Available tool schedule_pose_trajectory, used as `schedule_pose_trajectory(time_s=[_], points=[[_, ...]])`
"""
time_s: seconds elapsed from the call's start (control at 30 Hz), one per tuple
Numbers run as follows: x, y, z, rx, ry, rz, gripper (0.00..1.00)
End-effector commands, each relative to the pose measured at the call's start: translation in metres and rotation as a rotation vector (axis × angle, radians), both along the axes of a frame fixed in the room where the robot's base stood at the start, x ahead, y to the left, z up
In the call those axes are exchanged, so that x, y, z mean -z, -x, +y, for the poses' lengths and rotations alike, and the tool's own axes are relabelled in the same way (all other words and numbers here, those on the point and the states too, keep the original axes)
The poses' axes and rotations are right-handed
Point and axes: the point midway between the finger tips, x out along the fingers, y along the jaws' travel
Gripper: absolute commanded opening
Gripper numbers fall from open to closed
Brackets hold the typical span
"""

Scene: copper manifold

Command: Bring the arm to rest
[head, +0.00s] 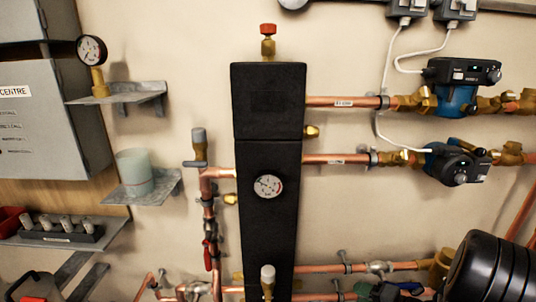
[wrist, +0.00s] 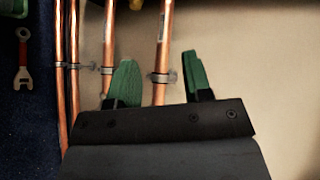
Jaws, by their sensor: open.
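My gripper (wrist: 159,58) shows in the wrist view. Its two green-padded fingers stand wide apart on a dark palm, and nothing is held between them. A copper pipe (wrist: 162,75) shows beyond the gap between the fingers; I cannot tell how far away it is. My gripper cannot be made out in the head view.
The head view shows a black manifold casing (head: 269,215), copper pipes (head: 335,159), pumps (head: 459,163), a shelf with a gauge (head: 91,50), a shelf with a pale cup (head: 134,172), and a grey cabinet (head: 50,115). A spanner (wrist: 22,60) is at left in the wrist view.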

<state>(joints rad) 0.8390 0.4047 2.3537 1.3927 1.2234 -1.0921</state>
Motion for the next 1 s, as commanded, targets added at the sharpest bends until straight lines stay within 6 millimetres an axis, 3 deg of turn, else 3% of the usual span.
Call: schedule_pose_trajectory(time_s=[0.03, 0.2, 0.3, 0.5, 0.7, 0.83, 1.0], points=[[-0.058, 0.002, 0.028, -0.125, 0.053, 0.039, 0.45], [-0.152, 0.033, 0.092, -0.443, 0.289, 0.207, 0.45], [-0.203, 0.053, 0.112, -0.564, 0.477, 0.272, 0.45], [-0.293, 0.078, 0.126, -0.653, 0.857, 0.293, 0.45], [-0.356, 0.086, 0.127, -0.627, 1.112, 0.224, 0.45], [-0.376, 0.087, 0.126, -0.603, 1.193, 0.186, 0.45], [-0.384, 0.087, 0.125, -0.588, 1.231, 0.166, 0.45]])
